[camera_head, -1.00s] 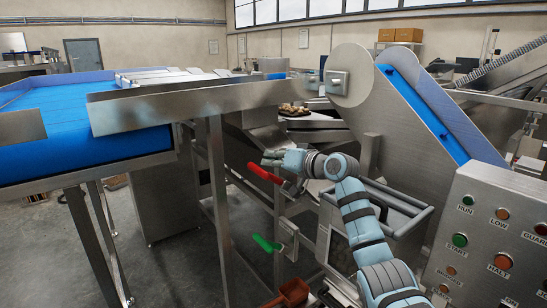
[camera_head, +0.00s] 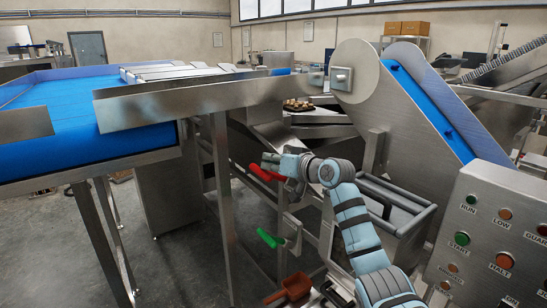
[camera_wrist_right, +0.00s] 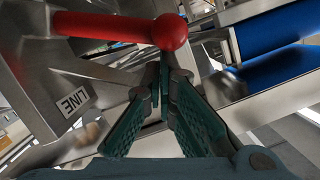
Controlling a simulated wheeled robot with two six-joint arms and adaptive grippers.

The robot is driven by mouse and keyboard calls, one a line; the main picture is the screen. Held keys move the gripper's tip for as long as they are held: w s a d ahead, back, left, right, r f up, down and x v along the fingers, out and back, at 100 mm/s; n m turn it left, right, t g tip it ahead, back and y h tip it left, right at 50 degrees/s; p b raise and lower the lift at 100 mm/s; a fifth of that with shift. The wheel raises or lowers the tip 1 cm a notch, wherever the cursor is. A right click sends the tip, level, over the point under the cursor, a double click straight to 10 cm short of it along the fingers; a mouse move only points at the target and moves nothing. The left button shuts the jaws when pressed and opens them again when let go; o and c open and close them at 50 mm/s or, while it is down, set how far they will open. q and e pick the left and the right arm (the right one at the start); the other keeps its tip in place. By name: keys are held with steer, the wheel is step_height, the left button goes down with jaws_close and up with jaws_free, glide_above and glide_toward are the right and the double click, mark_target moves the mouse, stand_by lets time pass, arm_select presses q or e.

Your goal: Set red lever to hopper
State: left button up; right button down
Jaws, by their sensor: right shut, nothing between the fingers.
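The red lever (camera_head: 262,174) sits below the conveyor's edge in the head view, with its near part beside my right gripper (camera_head: 270,162). In the right wrist view, the red lever (camera_wrist_right: 120,28) runs across the top and ends in a round knob just beyond the fingertips. My right gripper (camera_wrist_right: 163,75) is shut and empty there, its fingertips close under the knob; I cannot tell whether they touch it. My left gripper is not in view.
A green lever (camera_head: 271,238) sits lower on the frame, and a brown-red scoop (camera_head: 291,288) lies below it. A blue conveyor (camera_head: 60,120) fills the left. A grey bin (camera_head: 405,205) and a button panel (camera_head: 495,240) stand right of my arm.

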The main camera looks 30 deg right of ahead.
steer(key=a+f+n+h+p, duration=0.1)
steer(key=a+f+n+h, duration=0.2)
steer(key=f+n, duration=0.5)
steer(key=shift+s+a+f+t, duration=0.3)
steer(key=shift+a+f, duration=0.25)
steer(key=shift+f, duration=0.1)
steer(key=s+a+r+p, duration=0.1)
steer(key=s+r+p, duration=0.3)
steer(key=s, duration=0.6)
steer(key=shift+a+r+p, duration=0.2)
steer(key=shift+r+p, duration=0.15)
steer(key=shift+r, duration=0.55)
steer(key=shift+d, duration=0.1)
